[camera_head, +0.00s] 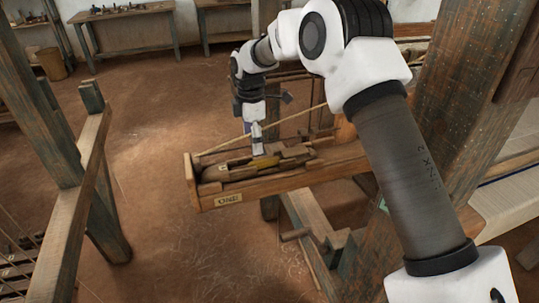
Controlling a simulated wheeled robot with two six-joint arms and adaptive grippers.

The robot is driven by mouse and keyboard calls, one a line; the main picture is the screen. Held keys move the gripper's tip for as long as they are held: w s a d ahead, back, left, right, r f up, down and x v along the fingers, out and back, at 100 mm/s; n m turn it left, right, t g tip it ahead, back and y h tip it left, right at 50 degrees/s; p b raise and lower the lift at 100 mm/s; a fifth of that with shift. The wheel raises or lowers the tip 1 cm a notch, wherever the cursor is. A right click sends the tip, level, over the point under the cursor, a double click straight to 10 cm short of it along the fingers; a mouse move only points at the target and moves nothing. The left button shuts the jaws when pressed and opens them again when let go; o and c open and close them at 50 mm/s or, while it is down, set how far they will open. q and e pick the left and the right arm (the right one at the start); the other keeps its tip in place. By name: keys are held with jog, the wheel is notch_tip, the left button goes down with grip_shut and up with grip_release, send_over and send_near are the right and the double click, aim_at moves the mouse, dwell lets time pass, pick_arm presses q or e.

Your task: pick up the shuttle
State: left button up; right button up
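The shuttle appears to be the long wooden piece with a yellow patch (264,161) lying in the narrow wooden shuttle box (230,191). Its exact outline is hard to separate from the box's other wooden parts. My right gripper (257,143) points down from above, its fingertips at or just over the shuttle near the yellow patch. I cannot tell whether the fingers touch it or how far apart they are. My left gripper is not in view.
A slanting rod or cord (290,117) runs just behind the gripper. A thick loom post (465,110) stands right of my arm. A wooden frame (88,150) stands at the left. Workbenches (130,30) line the back. The earthen floor (150,110) between is mostly clear.

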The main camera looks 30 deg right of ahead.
aim_at(250, 163)
jog(key=a, duration=0.1)
jog(key=s+a+f+p, duration=0.1)
jog(key=p, duration=0.1)
jog(key=shift+s+a+f, duration=0.25)
jog(key=shift+s+a, duration=0.1)
jog(key=shift+a, duration=0.05)
jog(key=f, duration=0.1)
jog(key=d+f+p, duration=0.1)
jog(key=f, duration=0.1)
jog(key=w+f, duration=0.1)
jog(key=f, duration=0.1)
jog(key=shift+d, duration=0.15)
jog(key=shift+w+d+f, duration=0.1)
jog(key=shift+s+a+r, duration=0.25)
jog(key=shift+a+r, duration=0.05)
jog(key=shift+a, duration=0.05)
jog(key=c, duration=0.5)
jog(key=shift+s+a+r, duration=0.1)
jog(key=shift+a, duration=0.05)
jog(key=c, duration=0.9)
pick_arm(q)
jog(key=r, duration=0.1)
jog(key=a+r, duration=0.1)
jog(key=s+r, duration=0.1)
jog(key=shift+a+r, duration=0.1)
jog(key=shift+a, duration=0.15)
pick_arm(e)
jog(key=shift+c, duration=0.2)
